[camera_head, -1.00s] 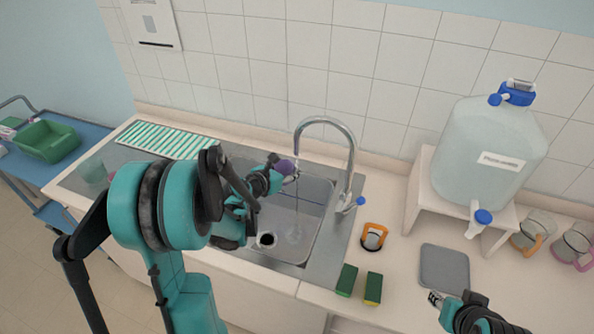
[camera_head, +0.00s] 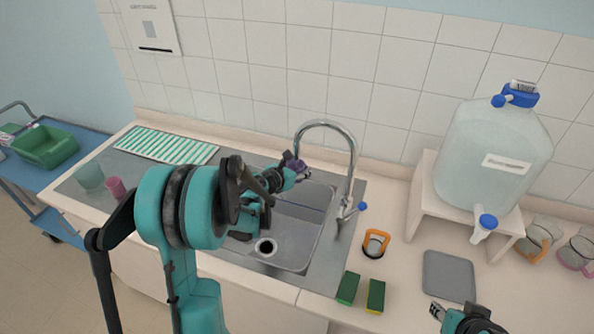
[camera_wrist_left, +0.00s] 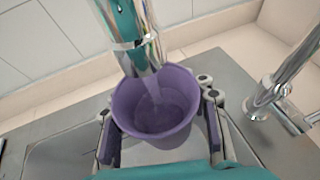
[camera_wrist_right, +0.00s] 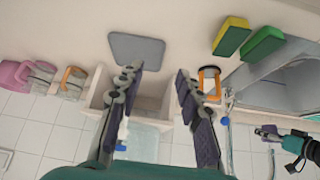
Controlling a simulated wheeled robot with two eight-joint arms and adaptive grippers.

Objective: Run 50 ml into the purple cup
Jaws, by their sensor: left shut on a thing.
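The purple cup (camera_head: 299,165) is held at the spout of the curved metal faucet (camera_head: 352,160), over the sink (camera_head: 300,215). My left gripper (camera_head: 290,176) is shut on it. In the left wrist view the purple cup (camera_wrist_left: 160,125) stands between the fingers, mouth toward the camera, with the faucet spout (camera_wrist_left: 138,55) over its rim. A pale streak like water runs from the spout into the cup; the water level cannot be read. The faucet lever with its blue tip (camera_head: 362,206) is at the right. My right gripper (camera_wrist_right: 156,78) is open and empty above the counter.
A large water jug (camera_head: 490,150) stands on a white stand at the right. Two sponges (camera_head: 348,288), an orange-handled item (camera_head: 376,243) and a grey mat (camera_head: 448,275) lie on the counter. A pink cup (camera_head: 115,188) and a green cup (camera_head: 90,176) stand left of the sink.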

